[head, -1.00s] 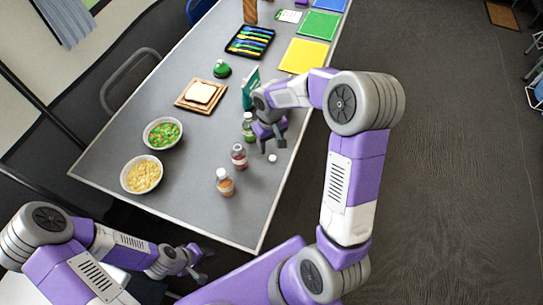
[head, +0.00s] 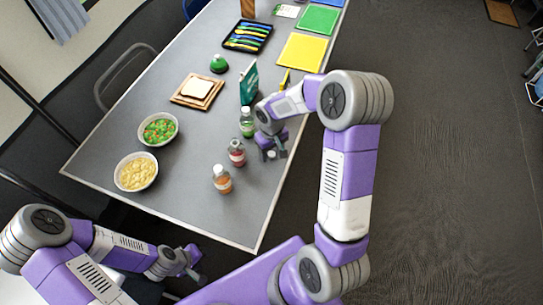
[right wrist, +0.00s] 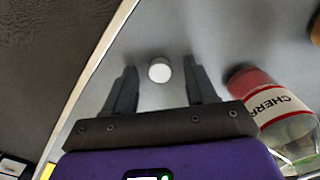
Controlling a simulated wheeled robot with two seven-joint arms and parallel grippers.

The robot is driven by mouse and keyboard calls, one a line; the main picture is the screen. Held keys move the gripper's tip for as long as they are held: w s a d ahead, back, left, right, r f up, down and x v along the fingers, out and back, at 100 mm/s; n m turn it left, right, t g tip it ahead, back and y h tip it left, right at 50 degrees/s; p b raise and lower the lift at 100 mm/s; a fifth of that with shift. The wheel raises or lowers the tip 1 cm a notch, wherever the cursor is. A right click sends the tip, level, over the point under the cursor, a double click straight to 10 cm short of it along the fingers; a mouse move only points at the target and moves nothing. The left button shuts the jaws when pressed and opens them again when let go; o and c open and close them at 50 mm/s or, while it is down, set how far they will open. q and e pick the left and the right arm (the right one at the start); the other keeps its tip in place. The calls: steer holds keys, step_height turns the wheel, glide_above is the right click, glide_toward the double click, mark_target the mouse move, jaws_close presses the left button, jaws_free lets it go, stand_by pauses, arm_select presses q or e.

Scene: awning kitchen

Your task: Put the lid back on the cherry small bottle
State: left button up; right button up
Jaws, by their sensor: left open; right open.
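The cherry small bottle (head: 237,154) stands upright on the grey table, with red contents and a white label. A small round white lid (right wrist: 159,71) lies flat on the table. My right gripper (head: 273,153) is open, low over the table to the right of the bottle. In the right wrist view, the lid shows in the gap between its two fingers, which look clear of it. My left gripper (head: 196,264) is open and empty, off the table's near edge.
An orange bottle (head: 222,180) stands nearer and a green bottle (head: 247,124) beyond the cherry one. Bowls of pasta (head: 136,172) and vegetables (head: 158,129) are at left. The table's right edge is near my right gripper.

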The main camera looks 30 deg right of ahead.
mark_target(272, 154)
steer(key=shift+c, duration=0.4)
jaws_close()
step_height(272, 154, up, 10)
steer(key=p, duration=0.3)
steer(key=shift+p, duration=0.35)
